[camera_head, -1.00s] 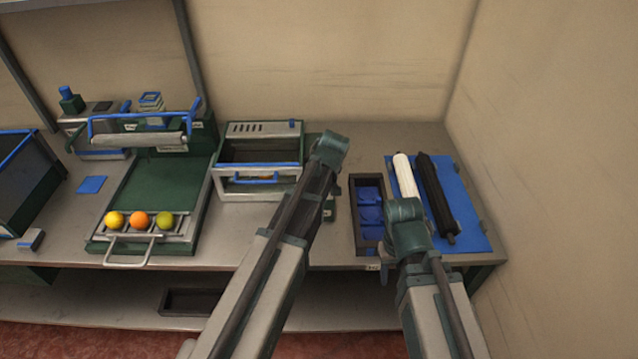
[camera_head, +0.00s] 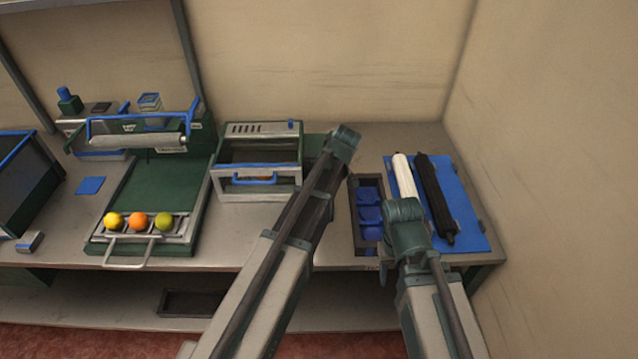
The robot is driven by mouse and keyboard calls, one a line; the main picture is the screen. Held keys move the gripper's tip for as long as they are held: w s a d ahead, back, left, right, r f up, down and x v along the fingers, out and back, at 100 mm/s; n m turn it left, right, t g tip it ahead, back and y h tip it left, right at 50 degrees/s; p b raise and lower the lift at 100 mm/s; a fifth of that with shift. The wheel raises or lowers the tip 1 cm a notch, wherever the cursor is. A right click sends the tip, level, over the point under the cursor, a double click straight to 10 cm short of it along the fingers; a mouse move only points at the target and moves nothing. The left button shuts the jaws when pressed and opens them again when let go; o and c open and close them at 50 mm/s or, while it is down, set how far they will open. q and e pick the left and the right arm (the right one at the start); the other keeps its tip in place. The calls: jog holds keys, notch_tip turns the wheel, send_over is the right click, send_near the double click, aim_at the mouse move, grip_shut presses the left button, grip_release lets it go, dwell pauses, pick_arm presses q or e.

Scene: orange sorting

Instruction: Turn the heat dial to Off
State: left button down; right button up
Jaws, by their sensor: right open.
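A grey and green box unit (camera_head: 258,128) with a vented top and a blue handle stands at the middle of the bench. A small blue knob (camera_head: 291,125) sits on its top right corner; I cannot tell whether it is the heat dial or how it is set. My left arm reaches up just right of the unit, and its gripper is hidden. My right gripper (camera_head: 383,271) is open and points down near the bench's front edge, in front of the dark tray (camera_head: 356,232). It is mostly hidden behind my right arm and well away from the unit.
The dark tray holds blue pieces. A blue mat (camera_head: 466,215) with a white roller (camera_head: 404,175) and a black roller (camera_head: 436,197) lies at right. A green press (camera_head: 150,190) with yellow, orange and green fruit in front stands at left. The wall closes the right side.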

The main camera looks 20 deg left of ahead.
pick_arm(q)
jog(key=c, duration=0.6)
grip_release()
jog(key=shift+o, duration=0.2)
jog(key=shift+r, duration=0.15)
jog(key=p+v, duration=1.2)
jog(key=v, duration=0.1)
jog(key=shift+r+p, duration=0.25)
jog(key=shift+p, duration=0.15)
jog(key=shift+d, duration=0.15)
